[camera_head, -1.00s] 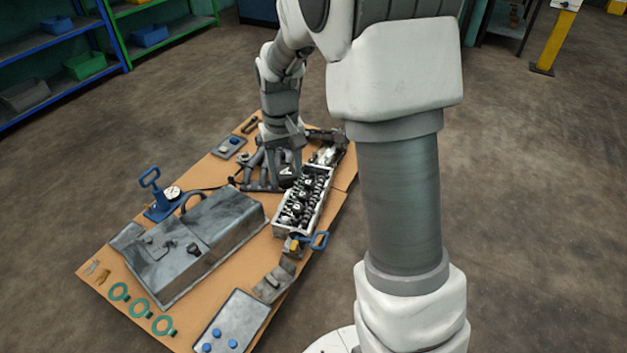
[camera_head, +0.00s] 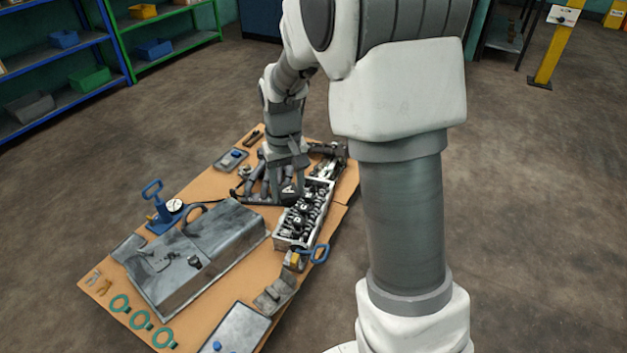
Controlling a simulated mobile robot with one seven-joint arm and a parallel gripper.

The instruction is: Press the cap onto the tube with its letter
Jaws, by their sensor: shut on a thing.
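My gripper (camera_head: 285,182) points down at the left edge of the engine block, near its far end. It is shut on a small dark piece with a pale mark (camera_head: 288,189), which looks like the lettered cap; the letter is too small to read for sure. The long, light-sided block (camera_head: 277,241) holds several dark tube-like parts (camera_head: 303,209) with small pale marks. I cannot tell which tube bears the matching letter, nor whether the held cap touches one. My fingers partly hide the far left side of the block.
A large grey metal cover (camera_head: 190,262) lies left of the block, with a blue-handled gauge tool (camera_head: 160,215) behind it. Green rings (camera_head: 140,319) and a grey tray (camera_head: 236,328) lie at the front.

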